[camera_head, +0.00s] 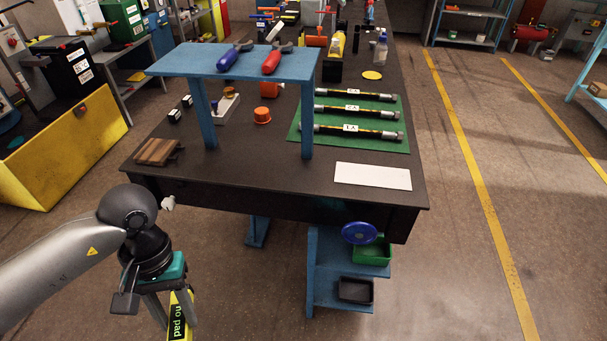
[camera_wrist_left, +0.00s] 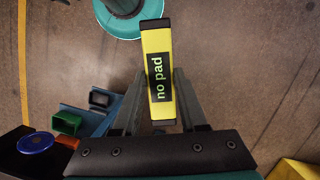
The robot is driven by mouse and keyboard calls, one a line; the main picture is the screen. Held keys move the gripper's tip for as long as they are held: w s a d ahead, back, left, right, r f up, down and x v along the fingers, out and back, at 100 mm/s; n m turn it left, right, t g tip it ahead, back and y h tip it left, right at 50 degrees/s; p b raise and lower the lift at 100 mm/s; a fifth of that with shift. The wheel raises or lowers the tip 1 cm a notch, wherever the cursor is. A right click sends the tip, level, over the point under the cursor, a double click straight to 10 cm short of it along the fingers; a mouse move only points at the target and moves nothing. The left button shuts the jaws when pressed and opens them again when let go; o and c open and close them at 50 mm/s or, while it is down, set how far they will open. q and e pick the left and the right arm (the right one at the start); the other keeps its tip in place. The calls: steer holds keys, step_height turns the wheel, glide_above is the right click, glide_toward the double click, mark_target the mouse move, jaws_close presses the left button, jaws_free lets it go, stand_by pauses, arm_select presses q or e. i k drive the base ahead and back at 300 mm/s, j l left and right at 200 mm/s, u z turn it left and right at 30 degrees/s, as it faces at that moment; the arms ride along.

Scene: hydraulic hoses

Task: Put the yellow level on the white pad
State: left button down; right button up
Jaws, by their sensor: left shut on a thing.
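The yellow level (camera_head: 181,315) is held in my left gripper (camera_head: 170,303), in front of the table's near left side and over the floor. The gripper is shut on it. In the left wrist view the level (camera_wrist_left: 158,100) lies between the two fingers (camera_wrist_left: 160,98); it has black ends and a dark display reading "no pad" in green. The white pad (camera_head: 372,176) lies flat and bare on the near right part of the dark table, to the right of and apart from the level. My right gripper is in neither view.
A green mat (camera_head: 390,145) with three hoses lies behind the pad. A blue stand (camera_head: 325,270) with bins is below the table's front.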

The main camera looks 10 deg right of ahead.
mark_target(373, 176)
steer(key=u, duration=1.2)
steer(key=l+u, duration=0.2)
steer(key=u, duration=0.2)
steer(key=k+l+u, duration=0.1)
steer(key=u, duration=0.25)
steer(key=k+l+u, duration=0.1)
steer(key=l+u, duration=0.15)
steer(key=u, duration=0.15)
steer(key=k+l, duration=0.25)
steer(key=l, duration=0.15)
steer(key=k+l, duration=0.2)
steer(key=l, duration=0.25)
steer(key=k+l, duration=0.25)
steer(key=l, duration=0.15)
steer(key=k+l, duration=0.25)
steer(key=l, duration=0.15)
steer(key=k+l, duration=0.2)
steer(key=l, duration=0.25)
steer(key=k+l, duration=0.25)
steer(key=l, duration=0.15)
steer(key=k+l, duration=0.25)
steer(key=l, duration=0.2)
steer(key=k+l, duration=0.25)
steer(key=l, duration=0.15)
steer(key=i+l, duration=0.1)
steer(key=i, duration=0.3)
